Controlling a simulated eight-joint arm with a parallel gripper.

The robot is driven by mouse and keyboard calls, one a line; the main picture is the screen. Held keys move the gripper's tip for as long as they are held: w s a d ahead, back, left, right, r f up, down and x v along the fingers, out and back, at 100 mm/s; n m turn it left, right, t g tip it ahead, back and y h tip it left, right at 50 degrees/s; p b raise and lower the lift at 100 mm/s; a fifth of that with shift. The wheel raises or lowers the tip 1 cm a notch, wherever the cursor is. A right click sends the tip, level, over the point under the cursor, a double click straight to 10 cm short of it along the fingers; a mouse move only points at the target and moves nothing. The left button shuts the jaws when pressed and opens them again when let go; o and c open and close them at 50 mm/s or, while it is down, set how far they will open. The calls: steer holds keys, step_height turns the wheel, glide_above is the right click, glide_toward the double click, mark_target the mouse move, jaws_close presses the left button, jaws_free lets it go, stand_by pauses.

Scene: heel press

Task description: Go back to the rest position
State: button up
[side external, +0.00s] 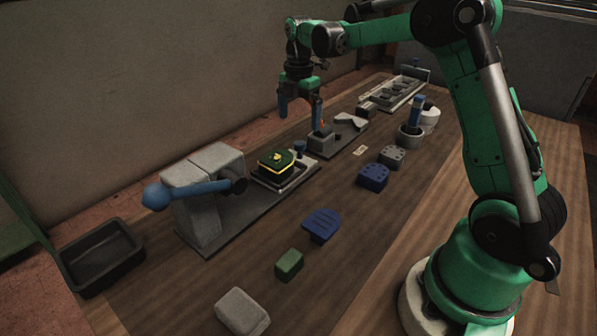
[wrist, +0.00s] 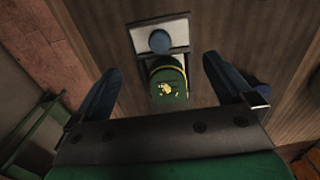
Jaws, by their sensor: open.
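My gripper (side external: 300,108) has blue fingers and hangs in the air above the work table (side external: 345,235). It is open and empty. In the wrist view its two fingers (wrist: 172,88) stand wide apart. Below and between them shows a dark green block with a yellow edge and a yellow mark on top (wrist: 168,84). A blue round knob (wrist: 160,41) stands on the plate beside the block.
The press has a blue lever (side external: 190,193). A black bin (side external: 103,258) stands at the left. Loose blocks, one grey (side external: 242,311), one green (side external: 289,264) and blue ones (side external: 322,225), lie along the front. Fixtures and a grey rack (side external: 395,92) stand farther back.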

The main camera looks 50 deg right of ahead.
steer(key=shift+r, duration=0.2)
steer(key=shift+a+r, duration=0.1)
steer(key=s+a+r+m+t, duration=0.2)
steer(key=s+a+m+t, duration=0.5)
steer(key=s+a+m, duration=0.6)
steer(key=a+m, duration=0.1)
steer(key=m, duration=0.4)
steer(key=shift+s+r, duration=0.15)
steer(key=shift+r, duration=0.05)
